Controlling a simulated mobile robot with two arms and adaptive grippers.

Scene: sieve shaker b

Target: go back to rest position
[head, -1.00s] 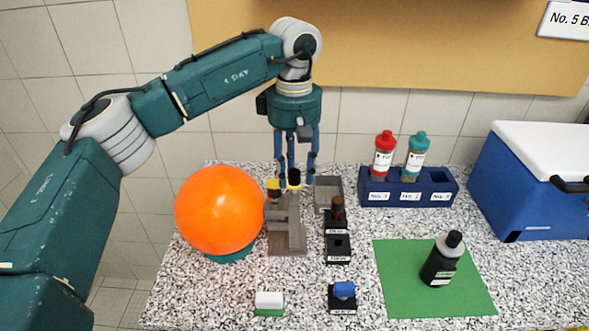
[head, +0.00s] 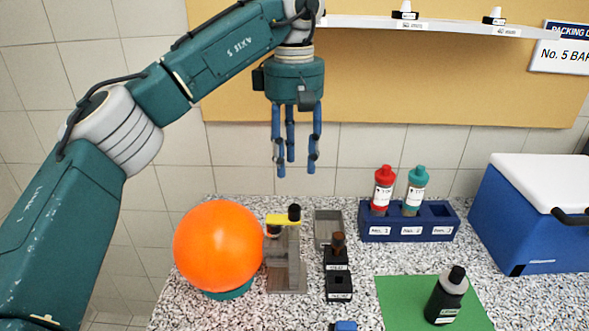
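My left gripper (head: 296,170) hangs fingers down in front of the wall, above the table and clear of everything on it. Its blue fingers are spread apart with nothing between them. Below it stands a grey stand (head: 286,262) with a yellow piece (head: 282,220) and a black knob (head: 294,212) on top. My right gripper is not in the head view.
A large orange ball (head: 218,246) sits left of the stand. A blue rack (head: 408,222) holds a red-capped bottle (head: 383,190) and a teal-capped bottle (head: 415,191). A black bottle (head: 447,296) stands on a green mat (head: 402,302). A blue cooler (head: 528,225) is at right.

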